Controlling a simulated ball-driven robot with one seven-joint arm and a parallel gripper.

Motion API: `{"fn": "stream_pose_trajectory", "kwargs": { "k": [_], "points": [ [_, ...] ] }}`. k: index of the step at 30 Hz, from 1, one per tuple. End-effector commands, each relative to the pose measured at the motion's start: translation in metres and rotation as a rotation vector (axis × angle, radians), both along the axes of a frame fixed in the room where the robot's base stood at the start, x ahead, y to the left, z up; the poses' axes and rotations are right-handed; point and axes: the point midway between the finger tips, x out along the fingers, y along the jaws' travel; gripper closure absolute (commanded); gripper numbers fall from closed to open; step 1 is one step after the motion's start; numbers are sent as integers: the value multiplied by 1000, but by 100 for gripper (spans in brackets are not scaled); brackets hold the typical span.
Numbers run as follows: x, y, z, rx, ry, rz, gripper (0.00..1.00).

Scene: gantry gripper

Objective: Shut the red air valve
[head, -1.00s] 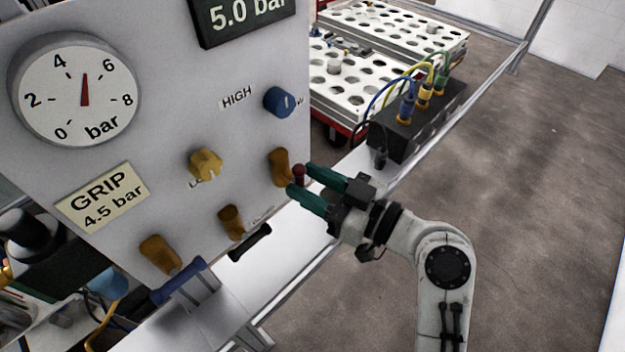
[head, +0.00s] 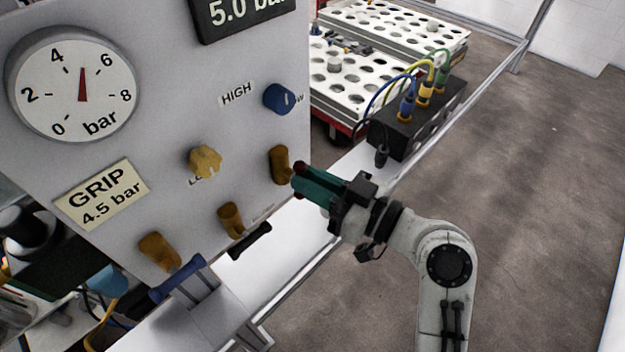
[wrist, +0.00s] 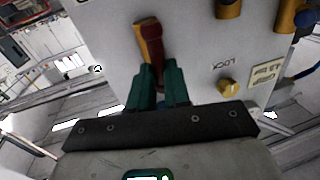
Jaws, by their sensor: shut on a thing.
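The red air valve has a brass body (head: 279,165) at the right edge of the grey panel. Its red lever (head: 299,165) shows only as small bits at the fingertips in the head view. In the wrist view the red lever (wrist: 153,50) runs from the brass body (wrist: 146,24) down between the green fingers. My gripper (head: 303,180) is shut on the lever, with the fingers hiding most of it. The wrist view shows one finger on each side of the lever (wrist: 160,78).
Left of it on the panel are a brass valve with a black handle (head: 250,242) and one with a blue handle (head: 178,279). A yellow knob (head: 206,161), a blue knob (head: 279,99) and a gauge (head: 72,85) are above. A black connector block (head: 418,118) stands behind my gripper.

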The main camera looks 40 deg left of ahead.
Motion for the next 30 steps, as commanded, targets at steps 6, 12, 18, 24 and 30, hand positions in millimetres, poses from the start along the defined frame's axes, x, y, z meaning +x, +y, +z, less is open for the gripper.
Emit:
{"fn": "stream_pose_trajectory", "kwargs": {
  "k": [6,12,18,24,30],
  "points": [
    [3,0,-1,16,131,-2,100],
    [4,-1,-2,28,311,-3,100],
    [6,-1,-3,44,501,-3,100],
    [8,-1,-4,60,691,-3,100],
    [9,-1,-5,75,880,-4,100]
  ]
}}
